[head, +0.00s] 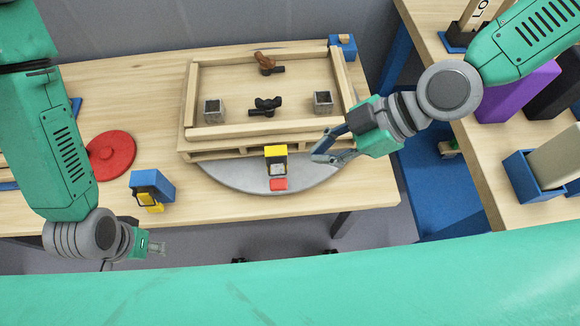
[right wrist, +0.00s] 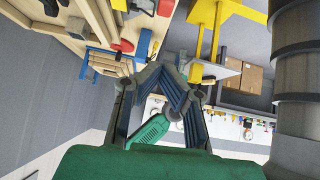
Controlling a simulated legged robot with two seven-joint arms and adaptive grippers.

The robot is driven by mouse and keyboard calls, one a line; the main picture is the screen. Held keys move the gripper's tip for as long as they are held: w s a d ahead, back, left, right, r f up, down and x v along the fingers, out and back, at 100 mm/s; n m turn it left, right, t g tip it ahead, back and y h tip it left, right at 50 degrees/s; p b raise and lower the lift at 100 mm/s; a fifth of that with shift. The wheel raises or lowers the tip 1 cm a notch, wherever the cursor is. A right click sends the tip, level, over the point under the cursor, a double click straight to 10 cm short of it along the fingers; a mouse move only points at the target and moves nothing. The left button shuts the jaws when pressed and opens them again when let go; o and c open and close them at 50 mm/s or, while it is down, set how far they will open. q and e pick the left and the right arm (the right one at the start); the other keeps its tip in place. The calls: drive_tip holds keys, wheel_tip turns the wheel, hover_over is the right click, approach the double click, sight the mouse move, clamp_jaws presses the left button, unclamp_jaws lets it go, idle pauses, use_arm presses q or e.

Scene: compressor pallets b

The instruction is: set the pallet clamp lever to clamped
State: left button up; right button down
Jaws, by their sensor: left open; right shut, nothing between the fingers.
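A wooden pallet (head: 222,151) with a raised frame stands on a grey round plate (head: 225,177) on the table. At its front edge is a yellow-and-black clamp block (head: 275,153) with a grey front and a red tab (head: 278,184) low below it, which looks like the clamp lever. My right gripper (head: 322,156) is shut and empty, just right of the clamp by the pallet's front right corner, apart from the red tab. Its fingers also show in the right wrist view (right wrist: 178,82). My left gripper (head: 157,248) is open and empty off the table's front edge.
A red disc (head: 111,155) and a blue block with a yellow-black part (head: 152,188) lie left of the pallet. Two grey cubes and dark and brown knobbed parts sit inside the frame. A second table (head: 485,150) with bins stands right.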

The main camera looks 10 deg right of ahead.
drive_tip(key=b, duration=0.1)
hover_over(274, 184)
drive_tip(key=d, duration=0.2)
drive_tip(key=f, duration=0.7)
drive_tip(key=shift+s+d, duration=0.15)
drive_tip(key=shift+s, duration=0.05)
drive_tip(key=f, duration=0.3)
drive_tip(key=shift+w+a+f+b, duration=0.1)
drive_tip(key=shift+a+f+b, duration=0.05)
drive_tip(key=shift+a+b, duration=0.2)
drive_tip(key=shift+d+f, duration=0.25)
drive_tip(key=shift+f, duration=0.1)
drive_tip(key=shift+d, duration=0.15)
